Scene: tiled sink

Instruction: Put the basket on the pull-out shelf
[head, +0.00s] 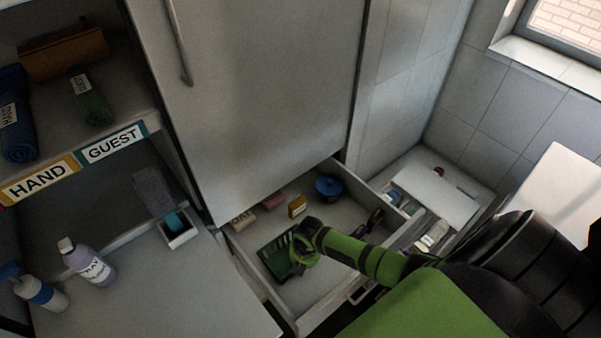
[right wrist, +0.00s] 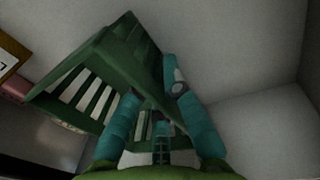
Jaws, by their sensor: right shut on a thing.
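The dark green slatted basket (head: 274,258) is at the left side of the pull-out shelf (head: 322,288), inside its low walls. My right gripper (head: 299,252) reaches in from the right and is shut on the basket. In the right wrist view, the basket (right wrist: 88,88) appears tilted, with one wall between the teal fingers of the gripper (right wrist: 160,98). I cannot tell whether the basket's underside touches the shelf floor. My left gripper is not in view.
On the shelf stand a blue pot (head: 329,187), a yellow box (head: 297,206) and a pink bar (head: 273,201) near the back. Dark items (head: 374,221) lie at its right. The tall cabinet door (head: 255,95) rises behind. A counter with bottles (head: 86,262) is at left.

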